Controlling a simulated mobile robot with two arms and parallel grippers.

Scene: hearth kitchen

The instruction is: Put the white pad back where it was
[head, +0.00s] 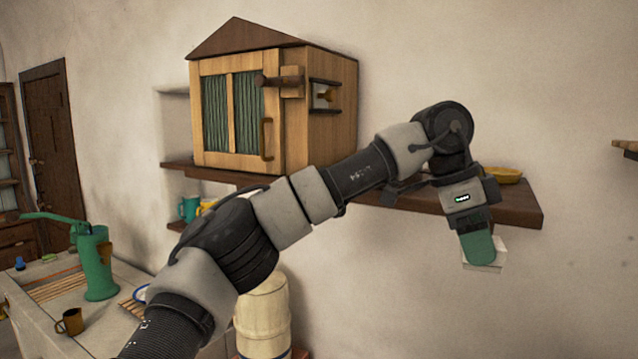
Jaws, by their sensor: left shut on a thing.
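My left gripper (480,252) reaches across from the lower left and points down in front of the right part of the wooden wall shelf (515,205). It is shut on the white pad (490,262), a small pale block that shows just beyond and below the green fingertip. The fingertip hides much of the pad. The pad is in the air, lower in the picture than the shelf's front edge. My right gripper is out of view.
A house-shaped wooden cabinet (323,140) stands on the shelf's left part. A yellow dish (507,176) sits at its right end, partly hidden. Below left, a counter holds a green pump (97,262) and a brown mug (70,322). A cream container (264,315) stands beneath my arm.

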